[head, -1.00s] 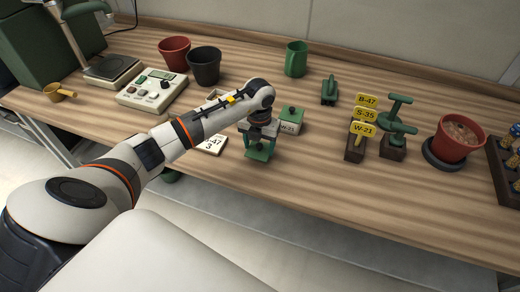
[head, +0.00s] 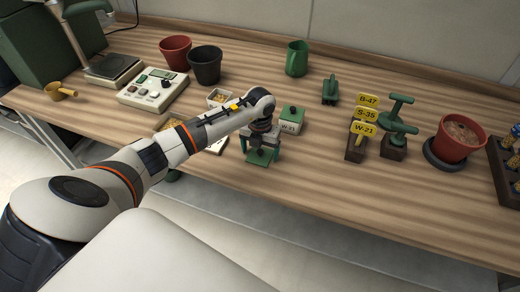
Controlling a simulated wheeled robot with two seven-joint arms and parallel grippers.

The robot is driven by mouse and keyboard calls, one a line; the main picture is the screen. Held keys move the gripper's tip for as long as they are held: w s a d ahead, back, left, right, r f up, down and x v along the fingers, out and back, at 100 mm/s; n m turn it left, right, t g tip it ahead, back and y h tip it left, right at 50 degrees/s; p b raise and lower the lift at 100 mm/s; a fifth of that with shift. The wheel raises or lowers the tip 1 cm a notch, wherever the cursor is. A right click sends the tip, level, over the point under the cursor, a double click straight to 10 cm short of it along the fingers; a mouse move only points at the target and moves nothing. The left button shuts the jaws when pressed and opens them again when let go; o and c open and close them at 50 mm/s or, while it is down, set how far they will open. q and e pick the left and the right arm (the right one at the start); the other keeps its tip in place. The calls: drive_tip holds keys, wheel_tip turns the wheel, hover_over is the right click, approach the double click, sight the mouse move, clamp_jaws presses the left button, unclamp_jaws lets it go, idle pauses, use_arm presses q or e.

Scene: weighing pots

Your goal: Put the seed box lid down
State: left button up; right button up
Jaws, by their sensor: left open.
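A green square seed box lid (head: 262,158) with a small knob lies on the wooden table near its front edge. My left gripper (head: 261,147) is above it, pointing down, with its fingers open on either side of the lid's knob. A white seed box (head: 290,127) labelled W-21, with a green lid on, stands just right of the gripper. An open white box with seeds (head: 218,97) shows behind my left arm. Another white labelled box (head: 216,145) is partly hidden by the arm. My right gripper is not in view.
A scale (head: 112,68), a control box (head: 153,91), a red pot (head: 174,53) and a black pot (head: 205,66) stand at the left. A green mug (head: 297,58), yellow tags (head: 365,114), green stamp-like tools (head: 397,107) and a soil-filled pot (head: 457,140) stand further right. The front right table is clear.

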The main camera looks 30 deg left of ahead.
sight(260, 151)
use_arm(q)
wheel_tip(260, 151, up, 12)
drive_tip(key=shift+r+b, duration=0.15)
drive_tip(key=shift+b, duration=0.25)
idle(0.4)
